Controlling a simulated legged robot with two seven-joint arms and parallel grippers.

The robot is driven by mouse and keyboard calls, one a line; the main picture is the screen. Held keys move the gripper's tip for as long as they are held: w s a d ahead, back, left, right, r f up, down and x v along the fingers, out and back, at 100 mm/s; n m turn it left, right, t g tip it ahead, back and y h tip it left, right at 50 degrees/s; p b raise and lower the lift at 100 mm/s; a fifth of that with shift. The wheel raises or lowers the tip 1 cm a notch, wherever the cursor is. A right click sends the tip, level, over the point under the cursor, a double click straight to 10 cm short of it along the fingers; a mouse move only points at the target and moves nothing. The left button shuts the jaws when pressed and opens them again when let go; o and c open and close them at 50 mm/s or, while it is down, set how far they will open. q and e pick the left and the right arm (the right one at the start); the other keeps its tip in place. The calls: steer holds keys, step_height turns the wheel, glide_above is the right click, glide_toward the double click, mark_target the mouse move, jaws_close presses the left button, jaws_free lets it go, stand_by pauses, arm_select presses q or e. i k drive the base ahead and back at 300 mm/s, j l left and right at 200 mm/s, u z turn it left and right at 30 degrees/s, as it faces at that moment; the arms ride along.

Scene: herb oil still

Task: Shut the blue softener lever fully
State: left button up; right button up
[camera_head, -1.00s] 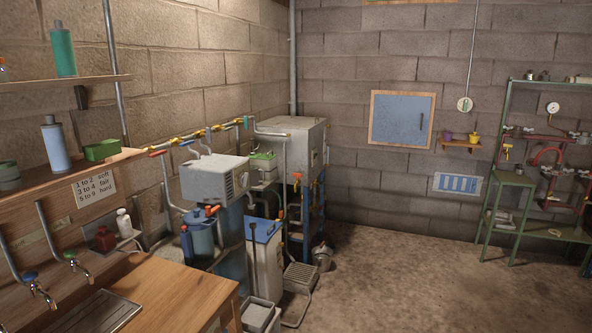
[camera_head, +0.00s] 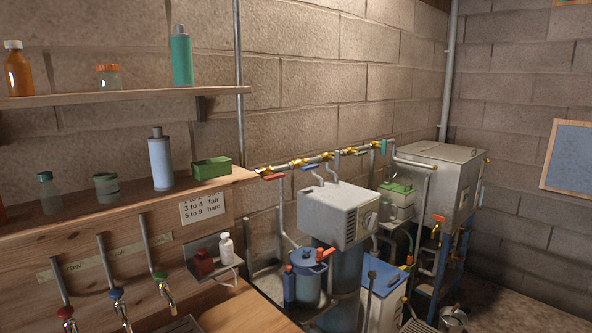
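A small blue lever (camera_head: 311,167) sits on the pipe run along the left wall, above and left of a grey box-shaped unit (camera_head: 340,213). It looks roughly in line with the pipe, but it is too small to tell its exact position. A red lever (camera_head: 273,176) sits to its left on the same pipe, and a teal lever (camera_head: 384,146) farther right. I cannot tell from any label which one belongs to the softener. Neither of my grippers is in view.
A wooden bench (camera_head: 250,308) with taps is in front at the left. A shelf (camera_head: 120,97) holds bottles above it. A blue vessel (camera_head: 308,278), a white bin with a blue lid (camera_head: 380,278) and a metal tank (camera_head: 435,180) crowd the space below the pipe.

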mark_target(306, 168)
steer(key=i+l+u, duration=0.1)
steer(key=l+u, duration=0.15)
steer(key=u, duration=0.15)
steer(key=i+l+u, duration=0.1)
steer(key=l+u, duration=0.15)
steer(key=u, duration=0.2)
steer(key=l+u, duration=0.4)
steer(key=i+j, duration=0.05)
steer(key=j, duration=0.05)
